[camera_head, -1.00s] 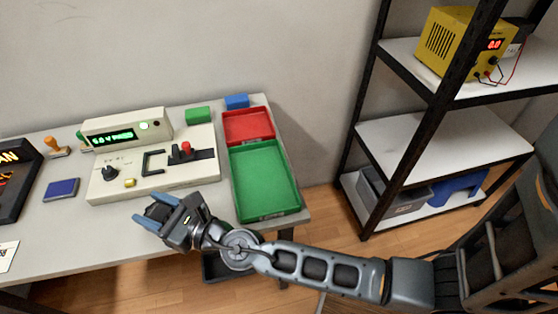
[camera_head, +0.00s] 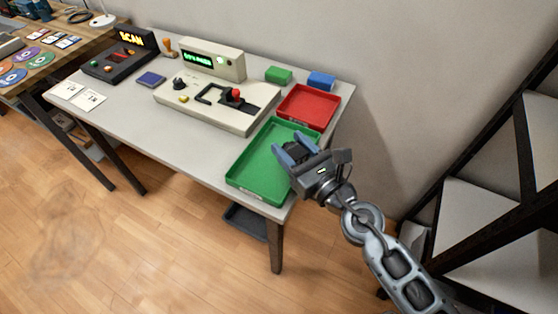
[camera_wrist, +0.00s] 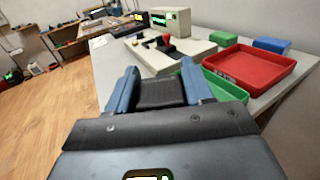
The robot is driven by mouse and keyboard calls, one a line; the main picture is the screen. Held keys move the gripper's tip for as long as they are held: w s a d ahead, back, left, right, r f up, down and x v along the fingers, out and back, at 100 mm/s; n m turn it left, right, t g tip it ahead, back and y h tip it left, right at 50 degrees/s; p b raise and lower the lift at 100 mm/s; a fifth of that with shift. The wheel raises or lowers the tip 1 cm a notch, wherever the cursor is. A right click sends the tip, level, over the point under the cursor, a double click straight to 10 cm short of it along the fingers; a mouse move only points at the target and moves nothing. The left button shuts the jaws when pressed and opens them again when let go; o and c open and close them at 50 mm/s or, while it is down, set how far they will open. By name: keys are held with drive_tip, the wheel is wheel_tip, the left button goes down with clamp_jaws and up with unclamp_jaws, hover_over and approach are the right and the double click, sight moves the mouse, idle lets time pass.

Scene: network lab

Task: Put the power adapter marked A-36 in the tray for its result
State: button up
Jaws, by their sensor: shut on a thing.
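My gripper (camera_head: 296,148) is shut on a black power adapter (camera_head: 297,153), held above the green tray (camera_head: 243,178). In the wrist view the adapter (camera_wrist: 160,93) sits between the two blue fingers; its marking cannot be read. The green tray is empty where it shows, and my gripper hides part of its right side. The red tray (camera_head: 309,107) is empty and lies just behind the green one. The tester (camera_head: 215,105) stands left of the trays with a green lit display (camera_head: 197,59); its text is too small to read surely here.
A green block (camera_head: 278,75) and a blue block (camera_head: 321,81) stand behind the red tray. A scan unit (camera_head: 120,60), a blue pad (camera_head: 151,79), a stamp (camera_head: 169,48) and cards (camera_head: 88,99) lie on the left. A shelf rack (camera_head: 480,190) stands at right.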

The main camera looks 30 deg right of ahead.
drive_tip(key=shift+r+y+b, duration=0.1)
drive_tip(key=shift+y+b, duration=0.2)
drive_tip(key=shift+s+a+r+n+y+b, duration=0.15)
drive_tip(key=shift+s+r+n+y+b, duration=0.15)
drive_tip(key=shift+n+y+b, duration=0.4)
drive_tip(key=s+a+r+n+g+y+b, duration=0.2)
drive_tip(key=s+r+n+g+y+b, duration=0.15)
drive_tip(key=s+y+b, duration=0.2)
drive_tip(key=shift+n+y, duration=0.25)
drive_tip(key=shift+n, duration=0.1)
drive_tip(key=w+d+f, duration=0.1)
drive_tip(key=w+f, duration=0.1)
drive_tip(key=w, duration=0.1)
drive_tip(key=w+d+f, duration=0.1)
drive_tip(key=w+f, duration=0.1)
drive_tip(key=w, duration=0.2)
drive_tip(key=w+d+f, duration=0.1)
drive_tip(key=w+f, duration=0.2)
drive_tip(key=w, duration=0.1)
drive_tip(key=shift+f, duration=2.1)
drive_tip(key=shift+f, duration=0.15)
drive_tip(key=o, duration=1.1)
drive_tip(key=shift+o, duration=0.2)
